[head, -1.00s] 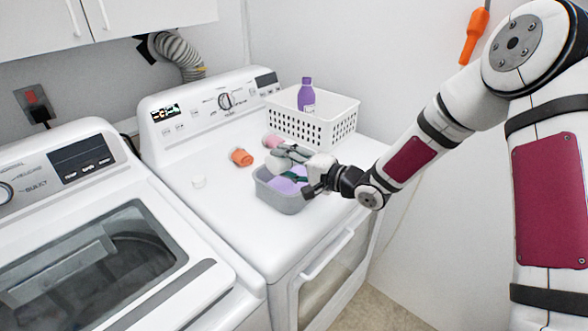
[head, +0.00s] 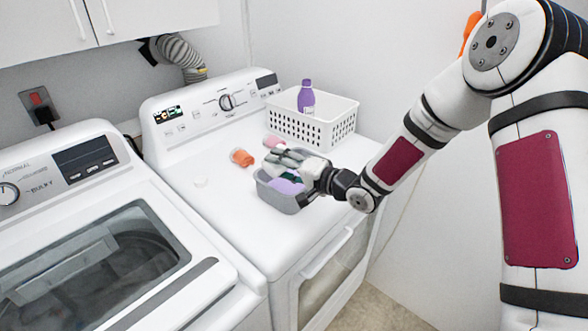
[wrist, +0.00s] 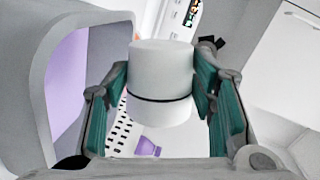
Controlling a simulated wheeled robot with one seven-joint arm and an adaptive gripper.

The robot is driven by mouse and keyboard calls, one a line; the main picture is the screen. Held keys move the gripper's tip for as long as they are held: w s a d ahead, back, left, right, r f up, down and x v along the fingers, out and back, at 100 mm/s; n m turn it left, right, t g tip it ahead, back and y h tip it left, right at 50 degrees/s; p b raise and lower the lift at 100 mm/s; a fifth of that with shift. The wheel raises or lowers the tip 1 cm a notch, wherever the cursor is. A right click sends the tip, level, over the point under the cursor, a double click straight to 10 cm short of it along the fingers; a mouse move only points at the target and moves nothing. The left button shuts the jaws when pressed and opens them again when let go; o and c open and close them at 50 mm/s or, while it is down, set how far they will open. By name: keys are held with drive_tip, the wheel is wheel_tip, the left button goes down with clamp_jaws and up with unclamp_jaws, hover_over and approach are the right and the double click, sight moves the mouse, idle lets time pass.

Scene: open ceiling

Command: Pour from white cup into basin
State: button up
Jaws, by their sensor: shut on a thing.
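The white cup (wrist: 160,85) is between the teal finger pads of my gripper (wrist: 160,95) in the wrist view. A thin dark line runs around it. In the head view my gripper (head: 290,162) is shut on the cup, which is mostly hidden there by the fingers, over the basin. The grey basin (head: 279,203) stands on the right-hand machine's top, near its front edge, with something light purple in it. The basin (wrist: 40,95) also fills the left of the wrist view. Whether anything is in the cup or leaving it cannot be seen.
A white perforated basket (head: 320,132) holding a purple bottle (head: 306,96) stands behind the basin. An orange object (head: 242,158), a pink object (head: 273,142) and a small white round object (head: 200,183) lie nearby.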

drive_tip(key=shift+s+a+r, duration=0.2)
drive_tip(key=shift+s, duration=0.05)
drive_tip(key=shift+f+n, duration=0.4)
drive_tip(key=shift+n, duration=0.4)
drive_tip(key=shift+s+a+r+n+h+p, duration=0.15)
drive_tip(key=shift+r+n+h+p, duration=0.2)
drive_tip(key=shift+n+h+p, duration=0.25)
drive_tip(key=shift+n+t, duration=0.3)
drive_tip(key=shift+f+n, duration=0.45)
drive_tip(key=shift+n, duration=0.05)
drive_tip(key=shift+s+a+r+n+t+p, duration=0.25)
drive_tip(key=shift+r+n+p, duration=0.25)
drive_tip(key=shift+n+p, duration=0.25)
drive_tip(key=shift+s+a+f+n+h+p, duration=0.3)
drive_tip(key=shift+s+f+n+p, duration=0.1)
drive_tip(key=shift+n+p, duration=0.05)
drive_tip(key=s+n+p, duration=0.1)
drive_tip(key=a+n+t+p, duration=0.1)
drive_tip(key=n, duration=0.1)
drive_tip(key=s+a+n+t+p, duration=0.1)
drive_tip(key=n+p, duration=0.1)
drive_tip(key=shift+s+a+r+h, duration=0.25)
drive_tip(key=shift+s+h, duration=0.05)
drive_tip(key=shift+h, duration=0.1)
